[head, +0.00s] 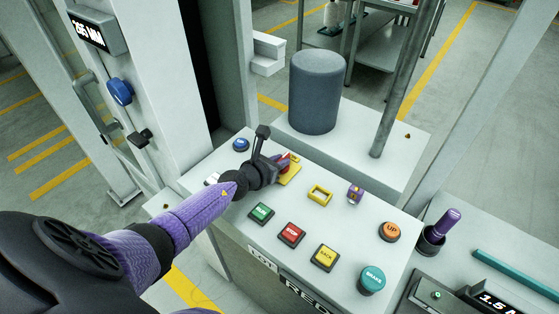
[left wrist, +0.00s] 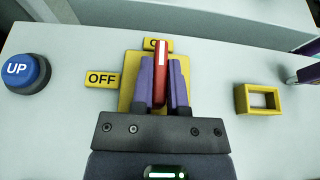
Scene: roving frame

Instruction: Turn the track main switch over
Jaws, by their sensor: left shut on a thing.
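The main switch has a red handle (head: 285,162) on a yellow plate (head: 291,174), near the back of the pale control panel (head: 335,222). In the left wrist view the red handle (left wrist: 162,62) lies between the two purple fingers of my left gripper (left wrist: 163,80), which is shut on it. The handle points toward the top label (left wrist: 151,43), partly hidden behind it, with only an "O" readable. A yellow OFF label (left wrist: 102,79) lies left of the yellow plate (left wrist: 128,88). My left gripper (head: 280,166) reaches the switch from the left in the head view. My right gripper is not in view.
Green (head: 261,213), red (head: 291,234), yellow (head: 324,257) and teal (head: 372,278) buttons line the panel's front. A yellow frame (head: 320,195) sits right of the switch. A grey cylinder (head: 316,92) and a metal post (head: 397,90) stand behind.

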